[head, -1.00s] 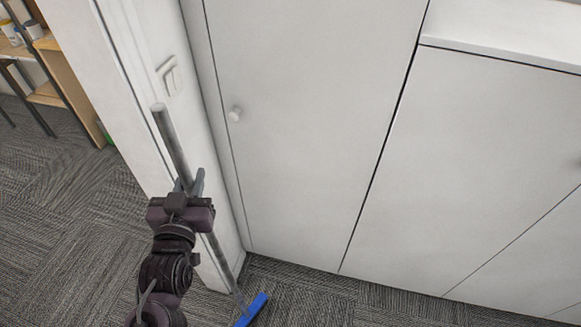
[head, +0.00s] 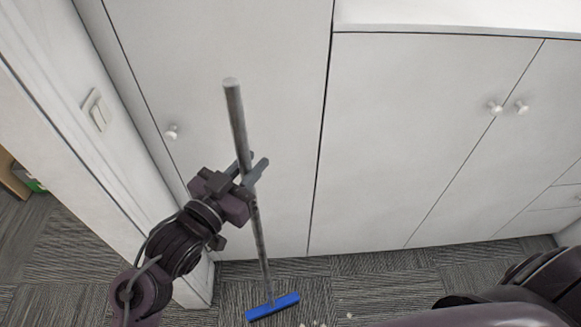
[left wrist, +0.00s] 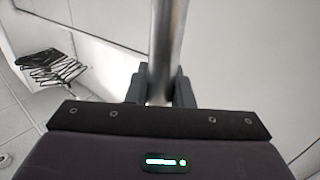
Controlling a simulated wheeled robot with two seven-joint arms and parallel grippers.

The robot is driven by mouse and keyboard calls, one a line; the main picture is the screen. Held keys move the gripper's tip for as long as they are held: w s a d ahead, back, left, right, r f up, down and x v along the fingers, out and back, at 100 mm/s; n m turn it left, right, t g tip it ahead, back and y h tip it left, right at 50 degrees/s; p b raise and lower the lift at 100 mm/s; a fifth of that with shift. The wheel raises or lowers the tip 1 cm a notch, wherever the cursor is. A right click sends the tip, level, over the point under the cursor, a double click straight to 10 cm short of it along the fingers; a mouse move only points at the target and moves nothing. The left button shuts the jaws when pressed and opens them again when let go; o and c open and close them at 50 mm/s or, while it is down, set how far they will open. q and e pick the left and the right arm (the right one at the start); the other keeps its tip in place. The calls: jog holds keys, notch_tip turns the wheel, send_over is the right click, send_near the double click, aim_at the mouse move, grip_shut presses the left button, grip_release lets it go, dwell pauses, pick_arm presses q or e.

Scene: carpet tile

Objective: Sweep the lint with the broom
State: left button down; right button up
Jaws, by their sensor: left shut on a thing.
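The broom has a long grey handle (head: 238,125) and a blue head (head: 272,307) that is down at the carpet in front of the cabinets. My left gripper (head: 250,176) is shut on the handle, which stands nearly upright and leans slightly. The handle also shows between the fingers in the left wrist view (left wrist: 167,45). Small pale bits, likely the lint (head: 314,324), lie on the carpet just right of the blue head at the bottom edge, partly cut off. My right gripper does not show; only part of my right arm is at the lower right.
White cabinets (head: 410,130) with round knobs stand close behind the broom. A white wall end with a light switch (head: 97,110) is at the left. Dark carpet (head: 390,275) lies free along the cabinet base.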

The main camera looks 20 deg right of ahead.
pick_arm(q)
jog(key=s+d+f+m+g+h+b, duration=0.3)
jog(key=s+d+g, duration=0.1)
jog(key=d+g, duration=0.1)
jog(key=shift+s+d+f+m, duration=0.15)
jog(key=shift+s+d+m, duration=0.2)
jog(key=shift+d, duration=0.3)
